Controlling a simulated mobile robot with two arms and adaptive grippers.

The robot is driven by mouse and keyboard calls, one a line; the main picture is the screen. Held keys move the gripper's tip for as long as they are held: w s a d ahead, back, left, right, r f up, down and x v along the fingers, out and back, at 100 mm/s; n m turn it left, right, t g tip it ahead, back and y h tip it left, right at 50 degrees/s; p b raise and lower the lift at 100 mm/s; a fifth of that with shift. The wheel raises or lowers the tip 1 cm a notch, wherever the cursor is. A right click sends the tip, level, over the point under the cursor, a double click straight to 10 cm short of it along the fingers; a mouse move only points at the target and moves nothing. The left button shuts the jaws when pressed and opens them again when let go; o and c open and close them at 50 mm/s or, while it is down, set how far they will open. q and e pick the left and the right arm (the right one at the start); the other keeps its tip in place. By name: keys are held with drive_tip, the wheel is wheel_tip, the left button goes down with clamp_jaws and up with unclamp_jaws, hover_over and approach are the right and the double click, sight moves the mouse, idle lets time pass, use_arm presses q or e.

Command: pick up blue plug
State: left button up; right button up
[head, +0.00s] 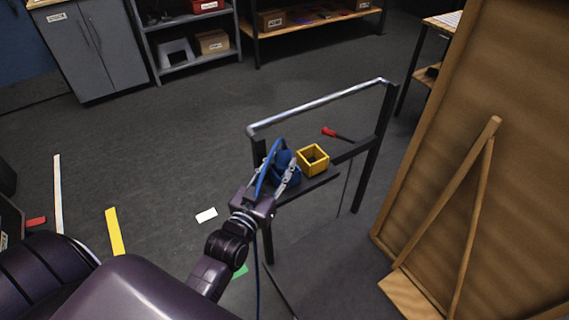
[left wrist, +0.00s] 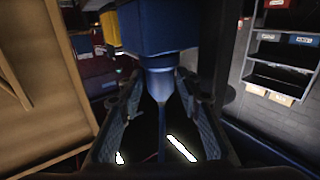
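The blue plug (head: 285,168) sits at the left end of a dark frame with a metal top rail, and a blue cable loops from it. My left gripper (head: 276,177) is at the plug, with a finger on either side of it. In the left wrist view, the blue plug body (left wrist: 165,25) is just ahead, and its narrower neck and cable point back between the spread fingers (left wrist: 161,85). The fingers look open, with small gaps beside the neck; contact is hard to judge. My right gripper is not in view.
A yellow open box (head: 313,159) stands just right of the plug, and a red-handled tool (head: 335,133) lies beyond it. The metal rail (head: 315,106) runs above and behind. A large wooden panel (head: 440,130) stands on the right.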

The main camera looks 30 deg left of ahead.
sight(281, 162)
use_arm(q)
drive_tip(key=w, duration=0.3)
drive_tip(key=shift+w+a, duration=0.1)
drive_tip(key=c, duration=0.4)
clamp_jaws()
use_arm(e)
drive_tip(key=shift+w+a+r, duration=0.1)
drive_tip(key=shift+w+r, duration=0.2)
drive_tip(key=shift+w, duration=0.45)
